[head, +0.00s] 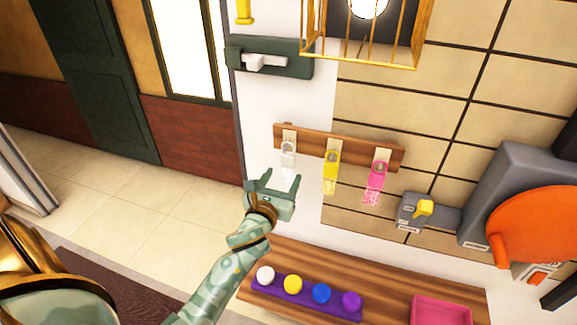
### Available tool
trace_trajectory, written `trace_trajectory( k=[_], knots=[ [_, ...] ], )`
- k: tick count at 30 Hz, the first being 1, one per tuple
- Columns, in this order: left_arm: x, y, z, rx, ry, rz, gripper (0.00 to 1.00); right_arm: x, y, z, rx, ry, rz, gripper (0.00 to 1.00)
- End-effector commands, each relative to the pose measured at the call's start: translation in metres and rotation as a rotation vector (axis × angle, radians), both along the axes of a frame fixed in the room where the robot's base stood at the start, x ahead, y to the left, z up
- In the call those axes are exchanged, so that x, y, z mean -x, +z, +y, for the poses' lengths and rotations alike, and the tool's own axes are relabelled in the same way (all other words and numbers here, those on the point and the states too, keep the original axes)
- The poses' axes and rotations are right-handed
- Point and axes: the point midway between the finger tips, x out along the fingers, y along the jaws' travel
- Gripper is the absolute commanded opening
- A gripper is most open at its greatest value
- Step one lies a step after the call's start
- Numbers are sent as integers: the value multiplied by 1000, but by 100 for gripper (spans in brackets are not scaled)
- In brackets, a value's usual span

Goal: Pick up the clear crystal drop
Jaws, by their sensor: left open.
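The clear crystal drop (288,160) hangs at the left end of a wooden rack (340,150) on the wall. Its lower part is partly hidden by my gripper. My left gripper (273,180) is open just below and in front of the drop, its fingers pointing up towards it. I cannot tell whether the fingers touch the drop. A yellow drop (331,178) and a pink drop (376,183) hang to its right on the same rack. My right gripper is not in view.
A wooden shelf (390,294) below holds a purple strip (300,302) with white, yellow, blue and purple balls, and a pink tray (441,309). A grey box with a yellow lever (424,208) and a large orange disc (535,228) are at the right. A gold cage (416,45) hangs above.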

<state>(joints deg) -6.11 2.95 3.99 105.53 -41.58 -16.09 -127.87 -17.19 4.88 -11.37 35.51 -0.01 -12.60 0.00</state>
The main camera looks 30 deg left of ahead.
Motion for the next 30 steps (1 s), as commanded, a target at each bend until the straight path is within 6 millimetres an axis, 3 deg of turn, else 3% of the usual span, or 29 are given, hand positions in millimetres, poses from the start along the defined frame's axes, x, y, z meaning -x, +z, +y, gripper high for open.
trace_trajectory(
  k=[5, 14, 22, 23, 28, 30],
  knots=[
    [-14, 1, 3, 2, -1, 0, 58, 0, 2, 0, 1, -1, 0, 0],
    [-57, 6, 13, 2, -1, 0, 58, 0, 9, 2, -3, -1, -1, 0],
    [-62, 5, 14, 2, -2, 1, 58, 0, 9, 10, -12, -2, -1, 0],
    [-62, 5, 14, 2, -2, 1, 55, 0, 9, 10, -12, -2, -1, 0],
    [-62, 4, 14, 2, -2, 1, 9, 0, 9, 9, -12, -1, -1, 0],
    [-62, 5, 14, 2, -2, 1, 9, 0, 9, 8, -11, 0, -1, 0]
  ],
)
